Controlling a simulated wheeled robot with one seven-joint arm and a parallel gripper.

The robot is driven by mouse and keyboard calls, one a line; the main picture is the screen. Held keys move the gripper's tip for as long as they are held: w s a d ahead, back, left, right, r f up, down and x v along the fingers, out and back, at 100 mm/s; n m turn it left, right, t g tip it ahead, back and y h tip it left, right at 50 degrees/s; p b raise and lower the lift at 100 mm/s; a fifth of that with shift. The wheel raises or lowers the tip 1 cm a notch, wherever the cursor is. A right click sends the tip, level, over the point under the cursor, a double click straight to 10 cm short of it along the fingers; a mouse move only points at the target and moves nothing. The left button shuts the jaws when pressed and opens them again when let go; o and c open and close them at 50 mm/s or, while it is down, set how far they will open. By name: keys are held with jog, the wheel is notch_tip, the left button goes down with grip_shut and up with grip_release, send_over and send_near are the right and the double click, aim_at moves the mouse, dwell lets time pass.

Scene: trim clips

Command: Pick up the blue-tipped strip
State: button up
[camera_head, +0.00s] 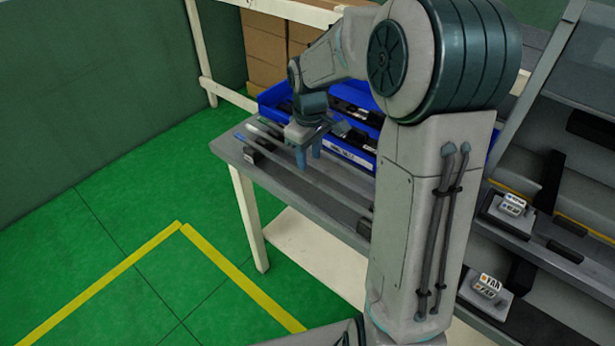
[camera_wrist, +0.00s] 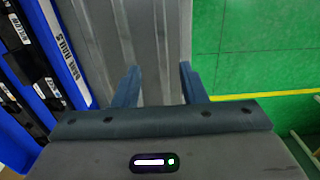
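Long thin grey strips (camera_head: 343,190) lie side by side along the table; they run up and down the wrist view (camera_wrist: 127,30). My gripper (camera_head: 308,155) points down over the left part of the table, close to the strips. Its two blue fingers are apart, and in the wrist view my gripper (camera_wrist: 159,70) has nothing between them. I cannot tell the exact height of the fingertips above the strips.
Blue bins (camera_head: 345,152) with dark parts stand along the table's back; one bin (camera_wrist: 62,45) is at the left in the wrist view. Dark blocks (camera_head: 252,156) sit at the strips' ends. A rack with labelled parts (camera_head: 507,211) is at right. Green floor is open at left.

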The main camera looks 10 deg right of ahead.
jog(key=f, duration=0.5)
jog(key=shift+a+f+p, duration=0.15)
jog(key=shift+a+p, duration=0.05)
jog(key=shift+p, duration=0.2)
grip_shut()
